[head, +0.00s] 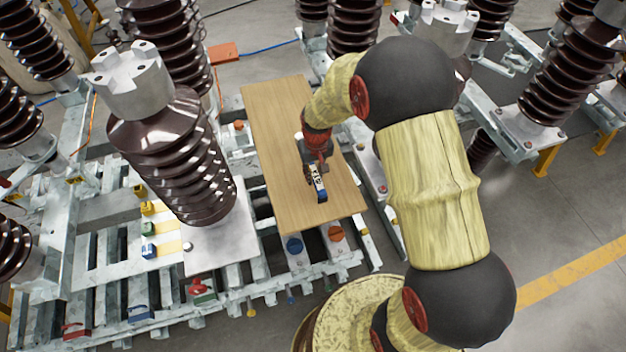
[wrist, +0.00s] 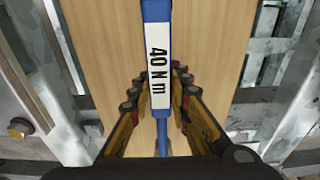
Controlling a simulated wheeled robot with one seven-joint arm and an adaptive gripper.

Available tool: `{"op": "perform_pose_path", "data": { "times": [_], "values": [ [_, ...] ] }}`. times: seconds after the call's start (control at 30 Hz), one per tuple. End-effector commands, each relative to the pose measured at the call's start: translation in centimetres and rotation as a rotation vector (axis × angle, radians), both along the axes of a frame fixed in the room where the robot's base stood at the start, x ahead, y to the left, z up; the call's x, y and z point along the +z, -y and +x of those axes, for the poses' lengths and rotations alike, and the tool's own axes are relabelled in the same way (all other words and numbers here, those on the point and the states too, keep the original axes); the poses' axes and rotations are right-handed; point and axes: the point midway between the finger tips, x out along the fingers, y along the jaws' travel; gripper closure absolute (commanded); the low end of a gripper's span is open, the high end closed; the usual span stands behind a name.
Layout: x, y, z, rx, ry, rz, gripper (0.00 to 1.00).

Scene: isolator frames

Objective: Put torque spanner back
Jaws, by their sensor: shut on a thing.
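The torque spanner (wrist: 157,60) is blue with a white label reading "40 N m". In the wrist view it runs upright through the picture between my two fingers. My gripper (wrist: 158,78) is shut on the spanner, with a finger on each side of it. In the head view my gripper (head: 314,172) points down over a wooden board (head: 275,130), and the white and blue spanner (head: 320,188) shows at its tip. I cannot tell whether the spanner touches the board. Part of the spanner is hidden by the gripper.
Brown ribbed insulators stand around the board, one large one (head: 170,150) close on its left. A metal frame (head: 110,275) carries red, blue and green clamps (head: 202,292). Blue (head: 294,245) and orange (head: 336,233) round pieces sit before the board. Most of the board is bare.

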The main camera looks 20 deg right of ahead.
Motion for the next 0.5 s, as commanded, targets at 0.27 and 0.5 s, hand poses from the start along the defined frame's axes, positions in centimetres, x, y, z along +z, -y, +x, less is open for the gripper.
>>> {"op": "perform_pose_path", "data": {
  "times": [0.27,0.5],
  "values": [
    [-1.4,0.0,1.3,0.000,0.002,0.000,1.00],
    [-4.5,0.0,1.4,0.000,0.002,0.000,1.00]
  ]
}}
